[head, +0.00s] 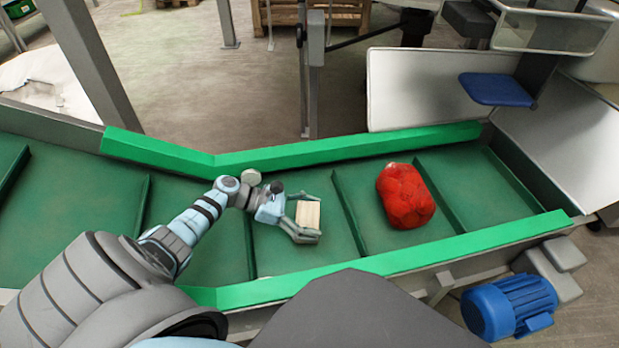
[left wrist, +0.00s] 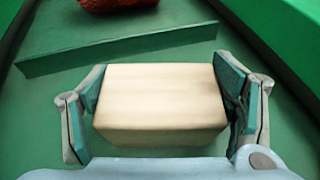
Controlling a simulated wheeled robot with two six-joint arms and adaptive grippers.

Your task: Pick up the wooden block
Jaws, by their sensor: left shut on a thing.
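The wooden block (head: 308,215) is pale and box-shaped, over the green conveyor belt in the middle of the head view. My left gripper (head: 306,219) is shut on it, with one finger on each side. In the left wrist view the block (left wrist: 160,100) fills the space between the two fingers of my left gripper (left wrist: 162,95). I cannot tell whether the block touches the belt or is slightly above it. My right gripper is not in view.
A red net bag (head: 405,196) lies on the conveyor belt (head: 290,250) to the right, beyond a raised cleat (head: 349,212). Green side rails (head: 330,150) border the belt. A blue motor (head: 508,306) sits outside the near rail at right.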

